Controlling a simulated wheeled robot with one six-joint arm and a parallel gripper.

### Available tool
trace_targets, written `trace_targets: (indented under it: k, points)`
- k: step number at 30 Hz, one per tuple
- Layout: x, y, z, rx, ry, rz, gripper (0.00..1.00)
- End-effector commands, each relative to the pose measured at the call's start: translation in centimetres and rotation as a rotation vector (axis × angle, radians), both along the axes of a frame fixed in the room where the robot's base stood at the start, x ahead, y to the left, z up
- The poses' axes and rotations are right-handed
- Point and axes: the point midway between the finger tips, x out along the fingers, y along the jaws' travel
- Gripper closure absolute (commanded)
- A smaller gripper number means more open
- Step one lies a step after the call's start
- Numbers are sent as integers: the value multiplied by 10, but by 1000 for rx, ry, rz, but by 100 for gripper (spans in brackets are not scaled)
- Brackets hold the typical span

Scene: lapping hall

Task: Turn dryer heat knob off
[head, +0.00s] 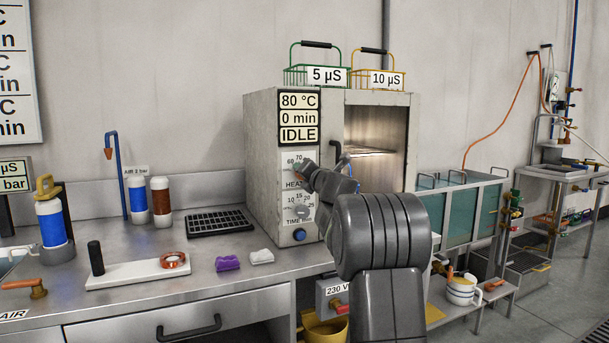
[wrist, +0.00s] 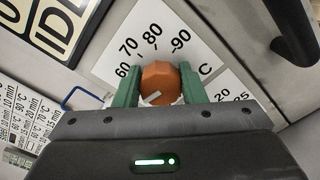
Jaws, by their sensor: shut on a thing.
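The dryer (head: 262,125) is a grey cabinet on the bench, with a panel reading 80 °C, 0 min and IDLE. Its heat knob is an orange-brown faceted knob (wrist: 160,82) on a white dial plate marked 60, 70, 80, 90 °C in the wrist view. My gripper (wrist: 161,88) has its green fingers on both sides of the knob, shut on it. A pale pointer mark on the knob faces lower left in that view. In the head view my gripper (head: 304,168) reaches the heat dial and mostly hides the knob. The time knob (head: 301,212) sits below it.
The dryer's chamber (head: 375,145) stands open and lit at right. A green basket (head: 317,76) and a yellow basket (head: 378,80) sit on top. A black rack (head: 219,222), a purple cloth (head: 228,263) and a white cloth (head: 261,256) lie on the bench to the left.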

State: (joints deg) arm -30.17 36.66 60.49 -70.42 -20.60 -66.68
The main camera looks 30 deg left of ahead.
Motion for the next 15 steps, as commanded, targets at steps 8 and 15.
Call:
trace_targets:
  k: [8,15]
  points:
    - [0,0,-3,-4,2,0,59]
    - [0,0,-1,-2,1,-1,41]
